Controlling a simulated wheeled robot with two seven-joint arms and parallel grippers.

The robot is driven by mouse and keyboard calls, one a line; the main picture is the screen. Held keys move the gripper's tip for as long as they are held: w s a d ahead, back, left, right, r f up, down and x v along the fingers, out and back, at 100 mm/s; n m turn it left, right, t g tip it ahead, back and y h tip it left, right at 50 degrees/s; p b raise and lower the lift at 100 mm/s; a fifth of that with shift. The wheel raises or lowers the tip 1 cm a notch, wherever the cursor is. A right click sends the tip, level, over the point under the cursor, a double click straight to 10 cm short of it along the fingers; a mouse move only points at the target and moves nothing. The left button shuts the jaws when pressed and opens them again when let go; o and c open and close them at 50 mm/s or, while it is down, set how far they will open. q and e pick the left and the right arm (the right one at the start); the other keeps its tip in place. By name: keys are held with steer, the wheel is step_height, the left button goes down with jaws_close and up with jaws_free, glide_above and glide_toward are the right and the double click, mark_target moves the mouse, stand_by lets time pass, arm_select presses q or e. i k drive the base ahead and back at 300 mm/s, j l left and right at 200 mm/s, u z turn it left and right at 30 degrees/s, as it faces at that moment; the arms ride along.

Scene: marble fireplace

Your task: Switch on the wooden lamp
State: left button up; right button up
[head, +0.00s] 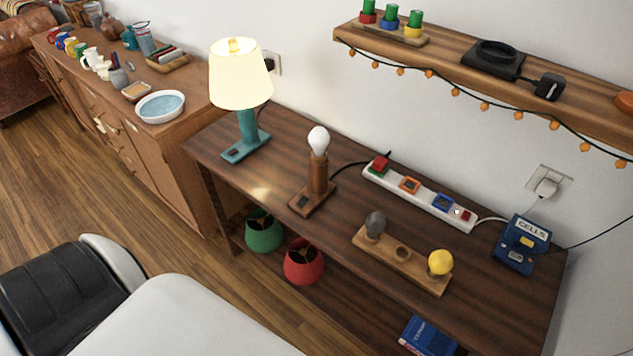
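The wooden lamp (317,178) stands upright near the middle of the dark wooden table. It has a square wooden base with a small dark switch (303,201) on its front left part. A bare white bulb (318,140) sits in its top, with no shade, and looks unlit. A dark cord runs from the lamp back towards the white power strip (405,190), near its red socket (380,164). Neither of my grippers is in view.
A lit teal lamp (247,130) stands left of the wooden lamp. In front right is a wooden holder (402,266) with a grey and a yellow bulb. A blue CELLS box (522,243) is at right. A shelf (460,70) overhangs behind.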

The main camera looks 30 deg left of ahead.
mark_target(303, 200)
steer(key=u, duration=1.15)
